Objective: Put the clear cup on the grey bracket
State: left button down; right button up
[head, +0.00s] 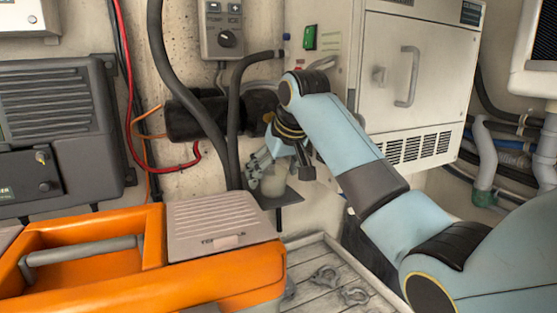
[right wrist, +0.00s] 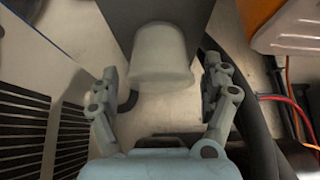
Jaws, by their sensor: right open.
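The clear cup (head: 273,184) looks pale and translucent. It appears to stand upright on the grey bracket (head: 291,196), a small dark plate on the wall side. My right gripper (head: 266,162) is just above and around the cup in the head view, and its fingers partly hide the cup. In the right wrist view the cup (right wrist: 160,58) is between the open fingers of my right gripper (right wrist: 160,72), with gaps on both sides. The bracket (right wrist: 118,18) shows behind the cup's far end. My left gripper is not in view.
An orange toolbox (head: 130,280) with a grey lid stands at the front left. A white cabinet (head: 385,75) is behind my right arm. Dark hoses (head: 233,120) run down the wall close to the bracket. A slatted floor (head: 335,280) lies below.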

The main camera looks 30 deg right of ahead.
jog(key=b+v, duration=0.2)
jog(key=v, duration=0.9)
jog(key=shift+s+r+b, duration=0.15)
jog(key=shift+r+b, duration=0.1)
jog(key=shift+b, duration=0.1)
